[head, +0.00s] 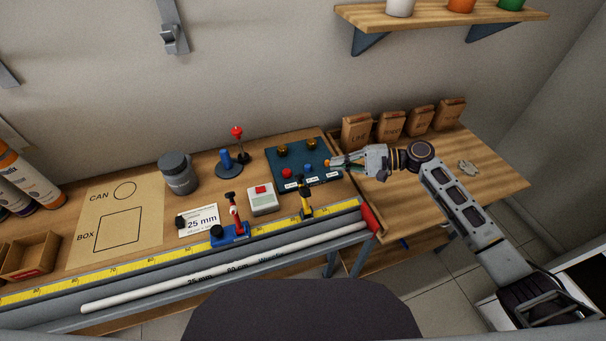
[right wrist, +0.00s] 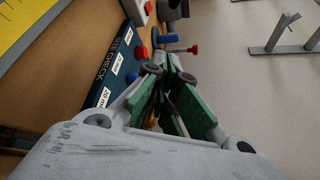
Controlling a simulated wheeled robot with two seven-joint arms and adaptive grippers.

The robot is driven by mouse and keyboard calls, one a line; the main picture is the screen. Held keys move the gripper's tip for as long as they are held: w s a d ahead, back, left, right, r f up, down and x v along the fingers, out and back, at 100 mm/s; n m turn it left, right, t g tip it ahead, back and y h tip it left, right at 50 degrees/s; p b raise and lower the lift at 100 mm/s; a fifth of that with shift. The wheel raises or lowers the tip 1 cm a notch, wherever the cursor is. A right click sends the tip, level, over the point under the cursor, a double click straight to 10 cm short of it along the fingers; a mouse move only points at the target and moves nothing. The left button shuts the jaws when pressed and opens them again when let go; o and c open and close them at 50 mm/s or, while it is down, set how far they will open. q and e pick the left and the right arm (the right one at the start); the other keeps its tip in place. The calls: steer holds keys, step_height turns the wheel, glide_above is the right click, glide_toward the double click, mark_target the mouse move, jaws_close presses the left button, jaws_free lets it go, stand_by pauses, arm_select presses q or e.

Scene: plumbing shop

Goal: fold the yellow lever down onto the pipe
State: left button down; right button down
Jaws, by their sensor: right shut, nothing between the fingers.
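A yellow lever (head: 306,202) with black parts stands roughly upright at the right part of the yellow measuring rule in the head view. A long white pipe (head: 200,270) lies along the grey bench front, below and in front of the lever. My right gripper (head: 332,163) is shut and empty, over the right edge of the dark blue board, behind and to the right of the lever. Its closed fingers (right wrist: 168,68) also show in the right wrist view, where I cannot make out the lever. My left gripper is not in view.
The dark blue board (head: 325,182) carries red, blue and brass-coloured fittings. A blue clamp (head: 232,232) with a red handle and a white box (head: 263,204) with a red button stand left of the lever. Brown bags (head: 357,133) line the back right.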

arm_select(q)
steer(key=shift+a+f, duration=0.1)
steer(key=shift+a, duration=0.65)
arm_select(e)
steer(key=shift+a+f, duration=0.1)
steer(key=shift+f, duration=0.05)
steer(key=shift+a, duration=0.2)
